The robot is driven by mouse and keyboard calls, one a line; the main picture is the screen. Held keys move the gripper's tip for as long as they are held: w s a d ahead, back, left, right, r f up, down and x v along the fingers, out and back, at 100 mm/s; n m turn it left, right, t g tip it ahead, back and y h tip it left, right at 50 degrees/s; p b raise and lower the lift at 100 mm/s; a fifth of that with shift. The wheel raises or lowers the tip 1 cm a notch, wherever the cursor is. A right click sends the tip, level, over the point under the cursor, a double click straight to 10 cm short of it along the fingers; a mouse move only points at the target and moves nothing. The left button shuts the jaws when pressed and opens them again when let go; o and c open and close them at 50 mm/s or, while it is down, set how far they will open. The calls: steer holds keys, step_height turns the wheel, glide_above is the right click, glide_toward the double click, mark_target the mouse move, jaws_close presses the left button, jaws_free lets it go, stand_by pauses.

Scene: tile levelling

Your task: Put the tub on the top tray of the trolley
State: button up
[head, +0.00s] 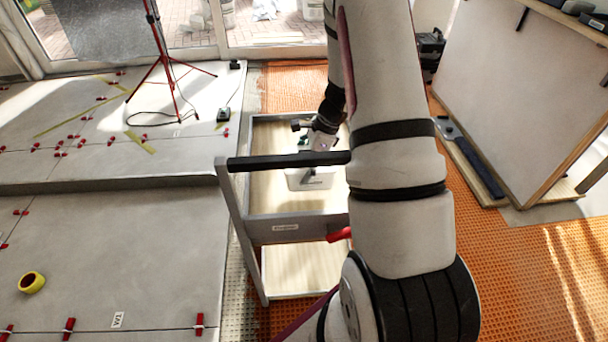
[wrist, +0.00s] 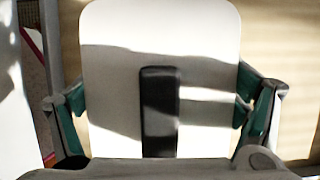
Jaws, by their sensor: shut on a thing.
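The white tub (head: 309,180) is at the top tray (head: 268,188) of the trolley, inside the tray's rim as seen in the head view. In the wrist view the tub (wrist: 205,35) fills the middle, with a black bar (wrist: 159,110) across its face. My gripper (head: 318,148) is above the tub in the head view. In the wrist view the fingers of my gripper (wrist: 158,112) lie on both sides of the tub, shut on it. I cannot tell whether the tub's underside touches the tray. My arm hides the tray's right side.
The trolley's black handle (head: 285,161) crosses in front of the tray, and a lower shelf (head: 290,270) shows below. A raised tiled floor (head: 110,240) with red clips lies left, with a yellow tape roll (head: 31,282). A red tripod (head: 170,75) stands behind. A large panel (head: 525,95) leans at right.

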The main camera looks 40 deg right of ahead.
steer(key=shift+f+b, duration=0.5)
steer(key=shift+f, duration=1.55)
steer(key=shift+f, duration=0.2)
steer(key=o, duration=1.7)
steer(key=p+v, duration=0.3)
steer(key=v, duration=0.9)
steer(key=shift+r, duration=0.1)
